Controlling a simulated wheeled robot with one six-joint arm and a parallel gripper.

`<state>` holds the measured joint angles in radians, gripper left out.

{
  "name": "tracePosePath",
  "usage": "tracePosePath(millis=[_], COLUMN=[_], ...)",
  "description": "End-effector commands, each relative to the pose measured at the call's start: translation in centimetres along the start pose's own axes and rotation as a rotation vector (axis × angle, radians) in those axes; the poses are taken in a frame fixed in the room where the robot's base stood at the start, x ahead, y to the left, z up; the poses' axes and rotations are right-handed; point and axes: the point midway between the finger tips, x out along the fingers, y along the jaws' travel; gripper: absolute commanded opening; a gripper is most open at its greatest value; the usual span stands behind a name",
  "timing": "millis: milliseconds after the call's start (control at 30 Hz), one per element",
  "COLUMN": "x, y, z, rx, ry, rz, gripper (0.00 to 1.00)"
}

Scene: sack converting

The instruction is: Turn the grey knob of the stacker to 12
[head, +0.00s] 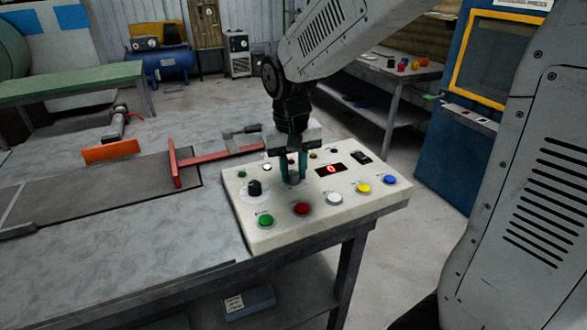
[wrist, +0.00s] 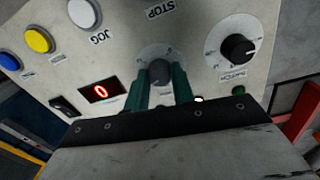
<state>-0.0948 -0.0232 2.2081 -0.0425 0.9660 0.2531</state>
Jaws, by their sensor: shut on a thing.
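The grey knob (wrist: 160,72) sits on a pale round dial in the middle of the stacker's control panel (head: 335,223). My gripper (wrist: 161,80) points down at the panel, with its two green fingers on either side of the grey knob and shut on it. In the head view my gripper (head: 293,178) stands over the knob, which shows only partly between the fingers. A red display (head: 330,170) reads 0; it also shows in the wrist view (wrist: 101,90). The dial's markings are too small to read.
A black knob (head: 254,188) is left of the grey one. Green (head: 265,220), red (head: 302,209), white (head: 335,199), yellow (head: 363,188) and blue (head: 390,180) buttons line the panel's front. A black rocker switch (head: 361,157) is at the back right. A red-and-grey bracket (head: 175,163) lies left.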

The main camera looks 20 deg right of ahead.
Motion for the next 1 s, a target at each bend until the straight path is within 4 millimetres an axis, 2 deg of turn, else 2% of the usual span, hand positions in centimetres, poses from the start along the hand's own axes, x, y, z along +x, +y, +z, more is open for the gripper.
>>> tracePosePath(millis=[667, 700, 767, 1000], x=[-0.15, -0.15, -0.14, -0.07], y=[0.00, 0.00, 0.00, 0.00], z=[-0.16, -0.16, -0.15, -0.08], rx=[0.063, 0.063, 0.062, 0.062], ry=[0.003, 0.003, 0.003, 0.000], rz=[-0.001, -0.001, -0.001, 0.000], gripper=[0.02, 0.30, 0.46, 0.46])
